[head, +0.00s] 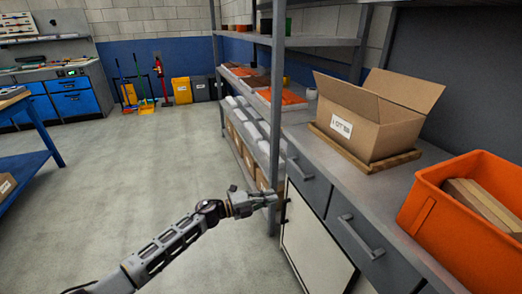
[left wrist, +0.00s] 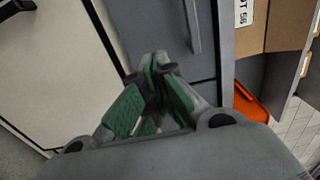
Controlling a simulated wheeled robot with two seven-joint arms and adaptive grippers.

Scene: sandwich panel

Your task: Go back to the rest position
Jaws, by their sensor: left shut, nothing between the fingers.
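My left gripper (head: 278,201) is in the lower middle of the head view, its arm reaching in from the lower left. It points right, in front of the grey cabinet near the shelf post. In the left wrist view its green-padded fingers (left wrist: 155,65) are together with nothing between them. A white panel with a dark edge (head: 313,250) stands upright at the cabinet front, below and right of the gripper. The panel also fills the left of the left wrist view (left wrist: 60,60). I cannot tell the gap between gripper and panel. My right gripper is not in view.
A grey counter (head: 345,178) with drawers holds an open cardboard box (head: 375,130) and an orange bin (head: 440,225). A metal shelf post (head: 278,100) stands close by the gripper. A blue-legged table (head: 45,135) is at left. The floor (head: 140,175) between is clear.

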